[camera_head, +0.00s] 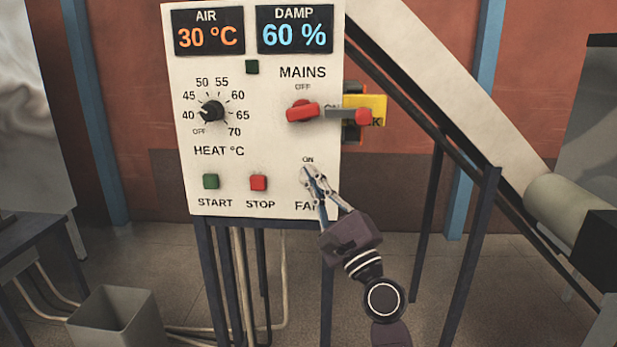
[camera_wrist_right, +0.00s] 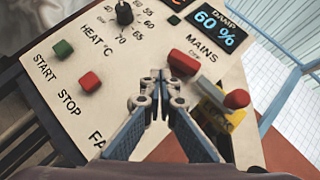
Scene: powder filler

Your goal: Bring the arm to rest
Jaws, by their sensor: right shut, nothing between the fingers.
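My right gripper (camera_head: 309,172) is in front of the lower right part of the white control panel (camera_head: 233,120), over the fan label and hiding part of it. Its fingers are shut with nothing between them. In the right wrist view the closed fingertips (camera_wrist_right: 157,82) point up at the panel, below the red mains handle (camera_wrist_right: 186,66). I cannot tell whether the fingertips touch the panel. My left gripper is not in view.
The panel carries a heat knob (camera_head: 212,111), a green start button (camera_head: 211,181), a red stop button (camera_head: 258,183) and a red mains switch (camera_head: 301,111). A yellow lock piece (camera_head: 375,104) juts out at the right. A grey bin (camera_head: 116,318) stands lower left; a sloping chute (camera_head: 450,85) runs right.

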